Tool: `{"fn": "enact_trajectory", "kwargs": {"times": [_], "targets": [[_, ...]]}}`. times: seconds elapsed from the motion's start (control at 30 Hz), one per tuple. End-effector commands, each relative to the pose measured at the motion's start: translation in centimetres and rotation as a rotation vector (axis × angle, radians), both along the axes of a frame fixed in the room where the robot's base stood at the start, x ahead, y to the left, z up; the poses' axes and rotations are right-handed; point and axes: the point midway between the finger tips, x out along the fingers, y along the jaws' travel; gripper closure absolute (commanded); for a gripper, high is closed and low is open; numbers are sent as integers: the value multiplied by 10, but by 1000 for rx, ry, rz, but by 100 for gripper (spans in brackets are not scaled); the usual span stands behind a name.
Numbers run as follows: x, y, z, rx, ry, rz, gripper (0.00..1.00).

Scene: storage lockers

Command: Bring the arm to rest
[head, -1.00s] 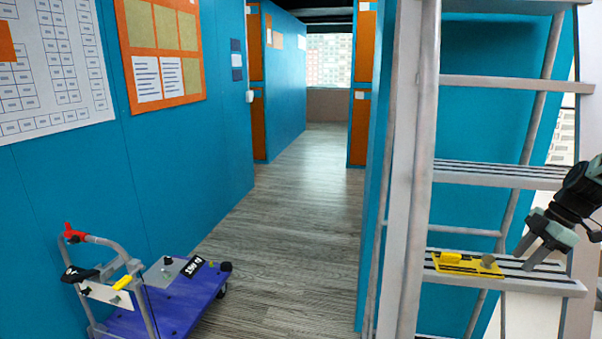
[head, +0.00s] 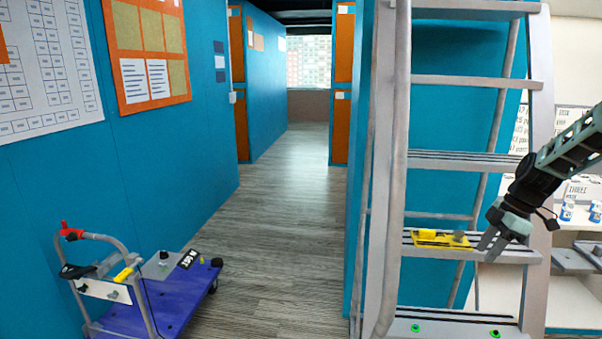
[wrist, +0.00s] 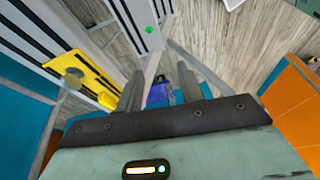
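My gripper (head: 487,243) is at the right in the head view, beside a step of the grey ladder (head: 396,190). Its fingers point down and left, close to the right end of a yellow plate (head: 428,239) lying on that step. In the wrist view the two fingers (wrist: 158,92) stand apart with nothing between them; only floor and the distant blue cart show past them. The yellow plate (wrist: 80,66) lies to the left of the fingers in the wrist view. Whether a finger touches the step, I cannot tell.
A blue platform cart (head: 165,300) stands on the floor at lower left, with small things on it. The wooden aisle (head: 270,220) is clear. Lower down, a ladder step (head: 450,327) carries green-topped pieces. White shelving (head: 580,235) with small cups stands at the right.

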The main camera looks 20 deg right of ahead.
Motion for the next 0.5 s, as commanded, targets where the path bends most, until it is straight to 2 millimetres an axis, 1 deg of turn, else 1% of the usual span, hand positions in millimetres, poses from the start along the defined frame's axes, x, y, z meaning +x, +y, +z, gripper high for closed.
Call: {"fn": "enact_trajectory", "kwargs": {"times": [0.03,0.17,0.27,0.37,0.47,0.5], "targets": [[2,9,1,-8,12,-9,62],[6,32,4,-33,52,-57,62],[8,53,6,-59,82,-109,62],[9,79,10,-90,112,-173,62],[7,111,16,-131,137,-259,62],[4,126,18,-149,144,-302,62]]}}
